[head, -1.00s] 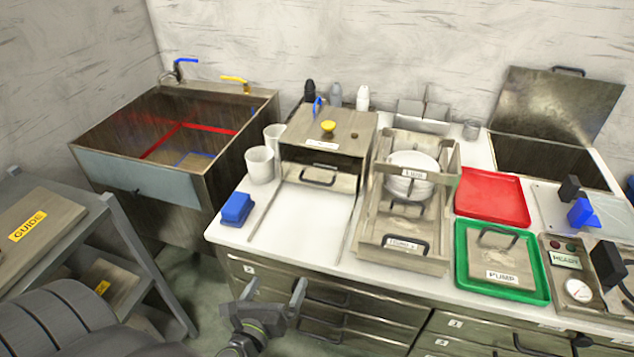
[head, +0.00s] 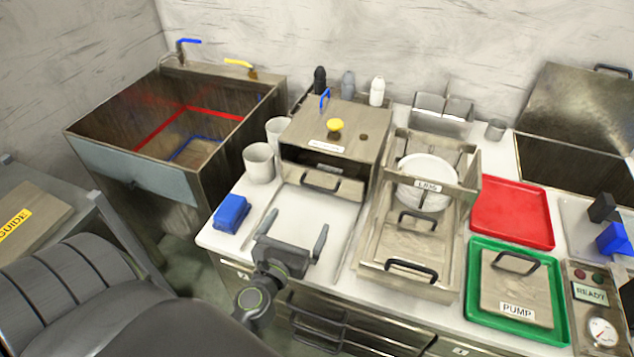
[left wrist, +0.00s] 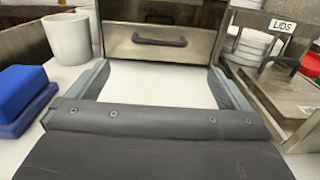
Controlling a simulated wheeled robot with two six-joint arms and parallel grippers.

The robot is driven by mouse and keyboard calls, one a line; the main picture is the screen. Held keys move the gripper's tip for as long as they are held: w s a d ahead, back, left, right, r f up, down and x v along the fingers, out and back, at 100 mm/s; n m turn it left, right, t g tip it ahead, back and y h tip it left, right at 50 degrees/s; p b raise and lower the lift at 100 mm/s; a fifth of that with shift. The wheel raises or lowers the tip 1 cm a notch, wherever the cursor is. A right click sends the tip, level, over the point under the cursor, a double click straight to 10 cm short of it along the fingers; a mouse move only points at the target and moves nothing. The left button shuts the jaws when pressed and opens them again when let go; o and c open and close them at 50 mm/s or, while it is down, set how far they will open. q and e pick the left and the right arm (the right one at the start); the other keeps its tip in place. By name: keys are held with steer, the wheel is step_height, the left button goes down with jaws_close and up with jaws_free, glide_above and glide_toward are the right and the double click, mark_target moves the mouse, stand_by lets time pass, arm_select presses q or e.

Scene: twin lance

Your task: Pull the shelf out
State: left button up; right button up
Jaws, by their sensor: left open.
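A metal box (head: 345,125) with a yellow knob stands on the white counter. Below its labelled top edge is a dark opening, and under that a metal front panel (head: 345,188) with a dark bar handle (head: 321,183). The handle also shows straight ahead in the left wrist view (left wrist: 159,41). I cannot tell for sure that this panel is the shelf. My left gripper (head: 292,229) is open and empty over the counter's front part, short of the handle and pointing at it. In the left wrist view its fingers (left wrist: 158,72) frame the bare counter before the panel. My right gripper is not in view.
A blue block (head: 231,213) and white cups (head: 259,163) stand left of the box. A metal rack (head: 372,270) holding white lids (head: 425,170) is close on the right. Green (head: 473,300) and red (head: 512,213) trays lie beyond. The counter before the box is clear.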

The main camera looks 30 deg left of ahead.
mark_target(316, 189)
arm_select(q)
steer(key=p+x, duration=0.1)
steer(key=x, duration=1)
steer(key=shift+a, duration=0.1)
steer(key=shift+x, duration=0.8)
steer(key=shift+f, duration=0.1)
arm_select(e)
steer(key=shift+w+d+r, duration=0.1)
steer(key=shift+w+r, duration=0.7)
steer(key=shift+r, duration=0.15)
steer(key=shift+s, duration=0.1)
